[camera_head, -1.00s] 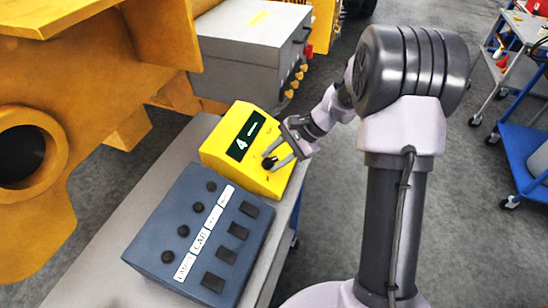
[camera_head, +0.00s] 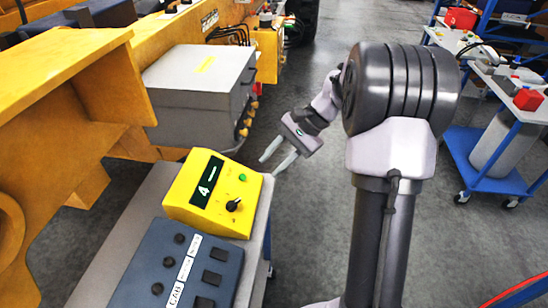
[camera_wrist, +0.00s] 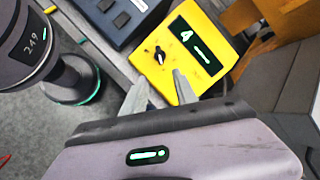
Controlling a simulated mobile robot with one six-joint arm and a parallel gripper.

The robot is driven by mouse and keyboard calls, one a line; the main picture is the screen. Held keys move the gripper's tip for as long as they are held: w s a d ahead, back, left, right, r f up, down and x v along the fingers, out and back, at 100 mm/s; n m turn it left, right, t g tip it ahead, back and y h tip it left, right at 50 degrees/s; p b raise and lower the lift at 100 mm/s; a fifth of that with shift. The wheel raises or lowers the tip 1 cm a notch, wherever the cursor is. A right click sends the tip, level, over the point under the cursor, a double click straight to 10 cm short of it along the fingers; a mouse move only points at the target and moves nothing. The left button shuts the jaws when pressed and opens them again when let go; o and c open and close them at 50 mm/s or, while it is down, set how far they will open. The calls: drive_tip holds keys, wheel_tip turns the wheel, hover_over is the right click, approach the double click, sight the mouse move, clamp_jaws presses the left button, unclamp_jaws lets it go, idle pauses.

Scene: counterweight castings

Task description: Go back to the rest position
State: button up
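My gripper (camera_head: 278,158) is raised to the right of the yellow control box, clear of it, with its two fingers apart and nothing between them. The yellow control box (camera_head: 186,212) stands on the grey bench, with a display reading 4, a green light (camera_head: 242,178) and a black knob (camera_head: 233,204) that is free of my fingers. In the wrist view my fingertips (camera_wrist: 160,88) lie in front of the box (camera_wrist: 219,70) and its knob (camera_wrist: 160,55).
A blue-grey box (camera_head: 165,270) with buttons and labels stands beside the yellow box. A large yellow machine (camera_head: 60,110) and a grey cabinet (camera_head: 200,90) are behind and left. A blue trolley (camera_head: 475,165) stands at right. The floor between is open.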

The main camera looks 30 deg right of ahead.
idle(0.4)
drive_tip(key=s+a+r+n+h+b, duration=0.2)
drive_tip(key=s+a+r+n+b, duration=0.1)
drive_tip(key=s+a, duration=0.3)
drive_tip(key=s+a+n+t+h+b, duration=0.1)
drive_tip(key=s+a, duration=0.3)
drive_tip(key=s, duration=0.4)
drive_tip(key=s+a+f+n+t+h+b, duration=0.1)
drive_tip(key=s+a+n+b, duration=0.3)
drive_tip(key=s, duration=0.4)
drive_tip(key=shift+s+a+f+t+h, duration=0.25)
drive_tip(key=shift+a+t+h, duration=0.4)
drive_tip(key=shift+t+h, duration=0.2)
clamp_jaws()
idle(1.1)
